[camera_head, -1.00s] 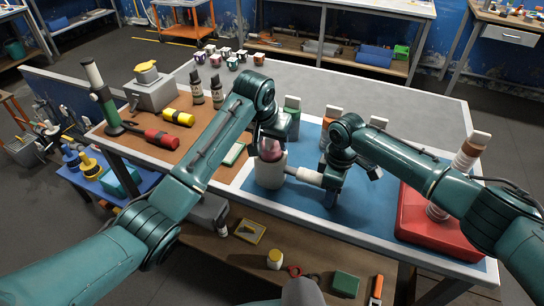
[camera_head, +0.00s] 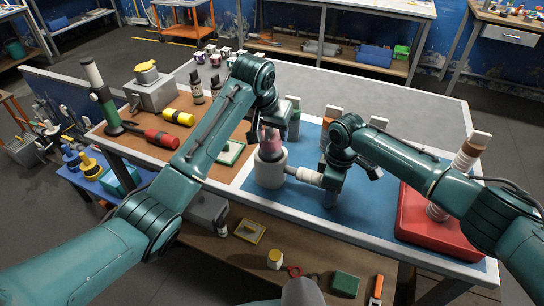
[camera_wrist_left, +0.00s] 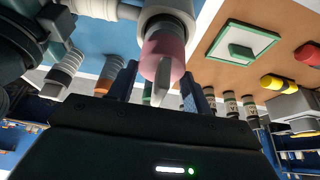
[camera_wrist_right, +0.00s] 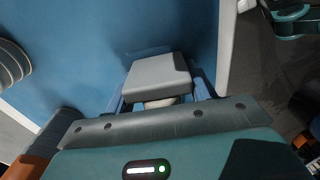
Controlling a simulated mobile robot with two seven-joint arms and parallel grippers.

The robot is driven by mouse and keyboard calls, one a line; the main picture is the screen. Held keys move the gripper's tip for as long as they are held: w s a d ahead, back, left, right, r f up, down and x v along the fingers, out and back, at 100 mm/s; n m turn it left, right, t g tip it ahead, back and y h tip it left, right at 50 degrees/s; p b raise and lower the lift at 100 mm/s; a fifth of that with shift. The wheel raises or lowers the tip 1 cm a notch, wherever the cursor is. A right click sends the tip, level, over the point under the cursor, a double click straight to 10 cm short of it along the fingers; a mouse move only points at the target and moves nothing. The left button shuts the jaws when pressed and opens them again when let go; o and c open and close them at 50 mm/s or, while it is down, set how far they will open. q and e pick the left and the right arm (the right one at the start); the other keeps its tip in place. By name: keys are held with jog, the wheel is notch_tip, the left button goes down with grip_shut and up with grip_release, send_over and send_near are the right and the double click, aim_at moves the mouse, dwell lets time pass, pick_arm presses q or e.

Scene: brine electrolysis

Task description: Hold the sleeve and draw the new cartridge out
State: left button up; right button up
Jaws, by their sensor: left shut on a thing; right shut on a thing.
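The white sleeve (camera_head: 270,172) stands upright on the blue mat (camera_head: 312,222), with a white handle (camera_head: 308,176) out to its right. My right gripper (camera_head: 332,183) is shut on this handle; the right wrist view shows its grey end block (camera_wrist_right: 157,78) between the fingers. The pink cartridge (camera_head: 271,143) rises upright from the sleeve's top; its lower end seems inside the rim. My left gripper (camera_head: 268,120) is above it, shut on the cartridge's grey tab, partly hidden by the arm. The left wrist view shows the pink body (camera_wrist_left: 163,48) and tab (camera_wrist_left: 161,86) between the fingers.
A green-banded cartridge (camera_head: 293,122) and a brown-banded one stand behind the sleeve. A red tray (camera_head: 415,228) is at the right, under my right arm. A green-framed tray (camera_head: 232,154) lies at the left. The mat's front part is clear.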

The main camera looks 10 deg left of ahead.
pick_arm(q)
jog(key=shift+r, duration=3)
pick_arm(e)
jog(key=o, duration=1.3)
jog(key=shift+c, duration=0.2)
notch_tip(320, 180, up, 12)
jog(key=shift+r, duration=0.1)
